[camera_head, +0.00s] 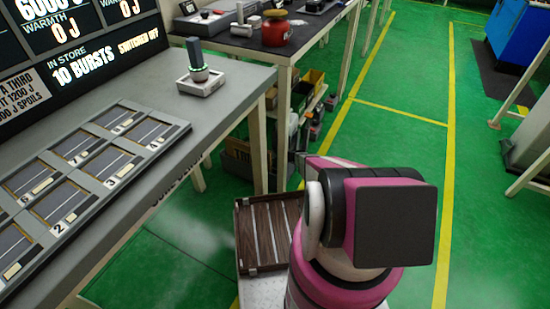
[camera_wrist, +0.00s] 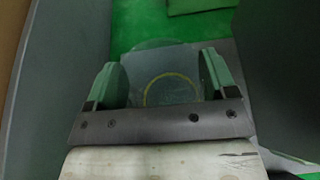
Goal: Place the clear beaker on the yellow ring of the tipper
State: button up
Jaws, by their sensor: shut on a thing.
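In the wrist view my gripper (camera_wrist: 160,68) has its two green fingers on either side of a clear beaker (camera_wrist: 152,46). It is shut on the beaker, whose see-through outline is faint between and beyond the fingertips. A thin yellow ring (camera_wrist: 170,76) shows through or below the beaker, on a pale grey-blue surface. Beaker and ring overlap in the picture; I cannot tell whether they touch. The head view shows my pink and black arm, which hides the gripper, the beaker and the ring.
A grey bench (camera_head: 235,78) at left bears a numbered panel board (camera_head: 110,150) and a device with a green-lit ring (camera_head: 200,78). A brown slatted tray (camera_head: 265,235) sits beside my arm. A back table holds a red pot (camera_head: 276,30).

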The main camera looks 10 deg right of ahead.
jog(key=shift+f, duration=0.2)
jog(key=o, duration=1.1)
jog(key=shift+s+d+r, duration=0.15)
jog(key=shift+r, duration=0.1)
jog(key=v, duration=1.1)
jog(key=shift+d, duration=0.25)
jog(key=shift+s, duration=0.15)
